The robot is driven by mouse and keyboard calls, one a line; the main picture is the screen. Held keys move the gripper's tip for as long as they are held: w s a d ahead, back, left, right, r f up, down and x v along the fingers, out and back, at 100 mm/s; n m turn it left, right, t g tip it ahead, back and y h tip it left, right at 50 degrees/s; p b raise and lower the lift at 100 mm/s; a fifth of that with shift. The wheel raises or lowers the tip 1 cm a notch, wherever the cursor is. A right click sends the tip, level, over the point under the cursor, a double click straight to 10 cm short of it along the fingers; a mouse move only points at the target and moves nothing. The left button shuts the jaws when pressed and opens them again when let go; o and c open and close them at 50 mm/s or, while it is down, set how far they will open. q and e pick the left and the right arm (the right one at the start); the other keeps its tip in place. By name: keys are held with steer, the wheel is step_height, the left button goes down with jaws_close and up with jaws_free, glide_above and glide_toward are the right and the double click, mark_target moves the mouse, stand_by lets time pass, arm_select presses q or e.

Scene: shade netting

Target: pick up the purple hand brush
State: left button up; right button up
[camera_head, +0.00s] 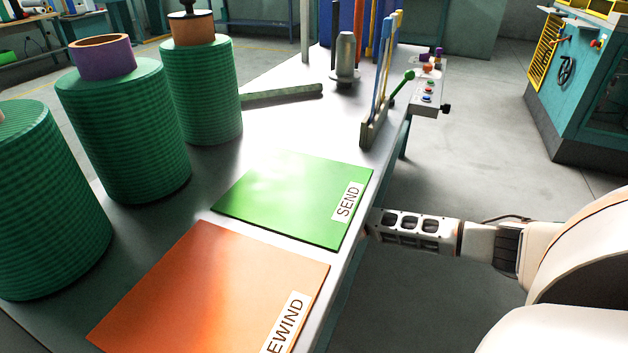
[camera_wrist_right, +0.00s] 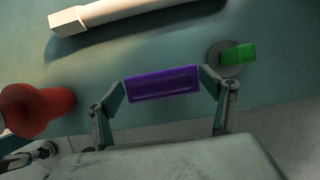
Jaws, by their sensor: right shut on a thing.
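The purple hand brush (camera_wrist_right: 162,83) shows in the right wrist view as a purple block with a recessed face. It lies between the two fingers of my right gripper (camera_wrist_right: 163,88), which is shut on it, one finger at each end. I cannot make out any bristles. In the head view my right arm comes in from the right and reaches the table's near right edge. The fingers and the brush are hidden there. My left gripper is not in view.
In the right wrist view a red rounded thing (camera_wrist_right: 38,108), a green knob (camera_wrist_right: 238,54) and a pale bar (camera_wrist_right: 135,12) are close by.

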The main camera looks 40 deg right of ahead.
steer(key=s+d+p, duration=0.2)
steer(key=s+d, duration=0.2)
steer(key=s, duration=0.5)
steer(key=shift+s+r, duration=0.15)
steer(key=shift+s, duration=0.15)
steer(key=s, duration=0.1)
steer(key=s+d, duration=0.1)
steer(key=s+p, duration=0.1)
steer(key=shift+s+d, duration=0.25)
steer(key=shift+s, duration=0.05)
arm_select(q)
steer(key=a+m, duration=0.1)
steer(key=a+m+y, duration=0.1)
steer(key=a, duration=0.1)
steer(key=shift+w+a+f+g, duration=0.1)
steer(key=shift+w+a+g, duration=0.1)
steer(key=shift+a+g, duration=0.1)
arm_select(e)
steer(key=shift+s+d+f, duration=0.15)
steer(key=shift+s, duration=0.2)
steer(key=shift+s+d+f, duration=0.1)
steer(key=shift+s, duration=0.25)
steer(key=shift+o, duration=1)
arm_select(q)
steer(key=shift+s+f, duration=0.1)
arm_select(e)
steer(key=shift+s, duration=0.1)
